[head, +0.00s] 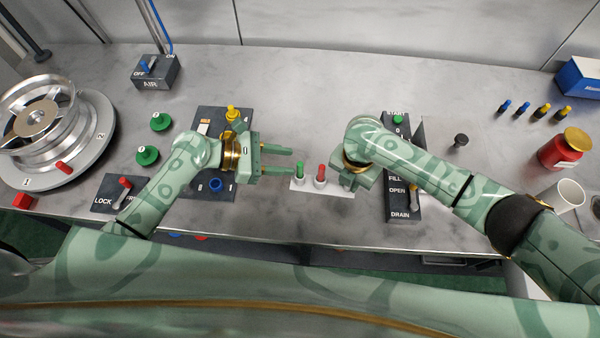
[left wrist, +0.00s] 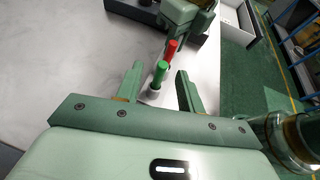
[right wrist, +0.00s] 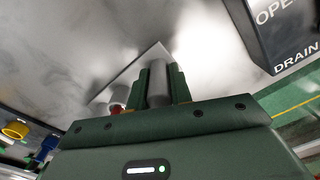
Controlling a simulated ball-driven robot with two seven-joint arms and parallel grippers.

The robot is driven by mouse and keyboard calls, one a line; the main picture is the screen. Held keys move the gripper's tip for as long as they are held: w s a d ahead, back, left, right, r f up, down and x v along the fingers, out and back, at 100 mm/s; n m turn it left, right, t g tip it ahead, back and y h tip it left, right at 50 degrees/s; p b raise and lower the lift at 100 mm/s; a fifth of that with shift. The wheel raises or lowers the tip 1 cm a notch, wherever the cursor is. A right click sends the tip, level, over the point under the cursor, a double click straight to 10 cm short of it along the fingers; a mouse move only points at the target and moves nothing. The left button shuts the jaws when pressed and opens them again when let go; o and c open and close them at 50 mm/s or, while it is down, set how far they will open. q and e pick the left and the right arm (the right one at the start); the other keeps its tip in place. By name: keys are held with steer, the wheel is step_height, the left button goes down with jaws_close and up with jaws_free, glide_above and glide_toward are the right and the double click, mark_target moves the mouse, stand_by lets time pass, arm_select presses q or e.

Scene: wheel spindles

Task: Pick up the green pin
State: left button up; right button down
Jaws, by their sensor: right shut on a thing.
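The green pin (head: 300,172) stands upright in a white plate (head: 334,191) near the table's front edge, with a red pin (head: 321,173) just to its right. My left gripper (head: 291,162) is open and empty, its fingers pointing right toward the green pin. In the left wrist view the green pin (left wrist: 160,72) shows between the fingertips, with the red pin (left wrist: 171,48) behind it. My right gripper (right wrist: 159,75) is shut on a grey pin (right wrist: 158,85) at the plate's right end. The grey pin's lower end meets or nears the plate; I cannot tell if it is seated.
A panel with a blue ring (head: 216,184) and a yellow knob (head: 233,114) lies behind my left gripper. A fill and drain switch panel (head: 403,213) stands right of the plate. Green knobs (head: 148,155) and a wheel (head: 55,133) are at left; a red jar (head: 562,150) is at right.

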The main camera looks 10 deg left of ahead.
mark_target(298, 163)
arm_select(q)
steer(key=x, duration=0.5)
steer(key=shift+s+r, duration=0.1)
steer(key=shift+s, duration=0.05)
steer(key=shift+c, duration=0.9)
jaws_close()
step_height(298, 163, up, 28)
arm_select(e)
steer(key=c, duration=1.2)
jaws_free()
steer(key=shift+o, duration=0.2)
